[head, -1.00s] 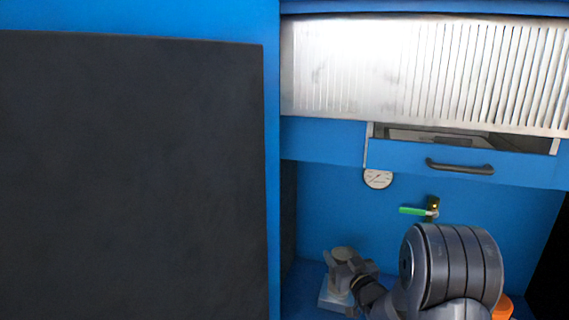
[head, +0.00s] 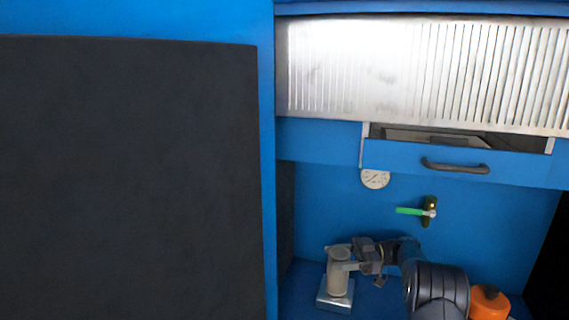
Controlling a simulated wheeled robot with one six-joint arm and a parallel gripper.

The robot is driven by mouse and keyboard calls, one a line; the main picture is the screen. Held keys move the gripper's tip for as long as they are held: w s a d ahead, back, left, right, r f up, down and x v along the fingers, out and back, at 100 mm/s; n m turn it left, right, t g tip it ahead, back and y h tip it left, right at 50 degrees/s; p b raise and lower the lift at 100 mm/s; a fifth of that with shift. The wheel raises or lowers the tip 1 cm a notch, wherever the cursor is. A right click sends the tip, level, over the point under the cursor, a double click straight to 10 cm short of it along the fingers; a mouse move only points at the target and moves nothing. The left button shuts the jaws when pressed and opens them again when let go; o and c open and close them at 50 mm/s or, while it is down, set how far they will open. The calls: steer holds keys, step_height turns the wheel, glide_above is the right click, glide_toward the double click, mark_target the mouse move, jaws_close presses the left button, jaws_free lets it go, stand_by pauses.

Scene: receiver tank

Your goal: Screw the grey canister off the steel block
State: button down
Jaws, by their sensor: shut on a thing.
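The grey canister (head: 338,280) stands upright on the steel block (head: 334,303) at the lower middle of the head view. The block rests on the blue floor of the recess. My gripper (head: 343,265) reaches in from the right and is shut on the canister's upper part. One finger shows across the canister's near side; the other is hard to make out. The joint between canister and block is too small to tell whether any gap is there.
An orange object (head: 488,302) stands to the right, behind my arm. A green-handled valve (head: 428,211) and a round gauge (head: 375,179) are on the blue back wall. Above are a drawer with a dark handle (head: 455,166) and a ribbed metal shutter (head: 420,72). A dark panel (head: 130,180) fills the left.

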steer(key=shift+w+a+r, duration=0.15)
steer(key=shift+w+r, duration=0.35)
steer(key=c, duration=0.9)
jaws_free()
steer(key=shift+w+a+f, duration=0.1)
steer(key=shift+w+f, duration=0.05)
steer(key=shift+w, duration=0.05)
steer(key=o, duration=0.5)
steer(key=shift+w+a, duration=0.1)
steer(key=shift+a, duration=0.05)
steer(key=shift+c, duration=0.2)
steer(key=shift+f, duration=0.15)
steer(key=shift+f, duration=0.2)
